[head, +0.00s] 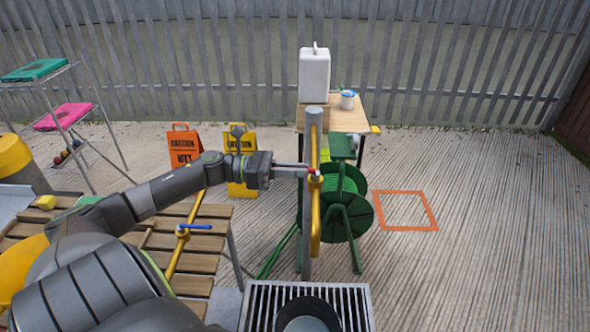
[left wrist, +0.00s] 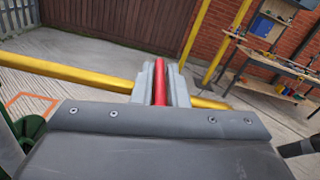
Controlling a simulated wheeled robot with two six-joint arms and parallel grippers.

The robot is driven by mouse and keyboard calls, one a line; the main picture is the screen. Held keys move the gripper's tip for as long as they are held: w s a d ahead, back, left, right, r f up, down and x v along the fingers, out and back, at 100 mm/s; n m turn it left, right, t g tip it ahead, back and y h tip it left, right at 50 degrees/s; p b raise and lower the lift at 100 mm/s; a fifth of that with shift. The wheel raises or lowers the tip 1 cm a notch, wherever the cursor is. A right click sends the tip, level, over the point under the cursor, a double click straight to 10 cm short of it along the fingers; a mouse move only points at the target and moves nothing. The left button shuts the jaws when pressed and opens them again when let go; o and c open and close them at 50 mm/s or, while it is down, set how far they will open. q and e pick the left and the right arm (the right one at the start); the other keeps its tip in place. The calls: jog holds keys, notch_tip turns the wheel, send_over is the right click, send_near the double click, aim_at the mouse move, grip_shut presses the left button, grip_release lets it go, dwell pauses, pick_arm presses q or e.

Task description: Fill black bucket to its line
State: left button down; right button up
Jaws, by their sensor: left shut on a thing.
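The black bucket (head: 330,312) stands on a metal grate at the bottom of the head view, cut off by the frame edge. A pale grey-blue surface shows inside it; I cannot make out its line or the water level. My left gripper (head: 305,171) reaches across to a post with a yellow pipe (head: 315,220). It is shut on a red tap handle (head: 313,171). In the left wrist view, the red handle (left wrist: 160,82) stands between the two grey fingers, in front of the yellow pipe (left wrist: 75,70). No water stream is visible. My right gripper is not in view.
The grate (head: 262,300) lies below the post. A slatted wooden bench (head: 200,240) with a blue-handled tap (head: 190,227) is at left. A green hose reel (head: 350,205) stands behind the post. A white canister (head: 314,75) sits on a small table. Open floor lies right.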

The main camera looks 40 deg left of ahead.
pick_arm(q)
jog(key=shift+r+p, duration=0.15)
jog(key=shift+p, duration=0.35)
jog(key=p, duration=0.1)
jog(key=n+t+y+p, duration=0.1)
jog(key=n+t+y, duration=0.1)
jog(key=shift+s+d+r+p, duration=0.1)
jog(key=shift+s+d+p, duration=0.2)
jog(key=shift+d+p, duration=0.1)
jog(key=shift+f+n+t+y+p, duration=0.2)
jog(key=shift+n+t+y+p, duration=0.2)
jog(key=shift+t+y, duration=0.15)
jog(key=c, duration=1.5)
grip_release()
jog(key=shift+s, duration=0.1)
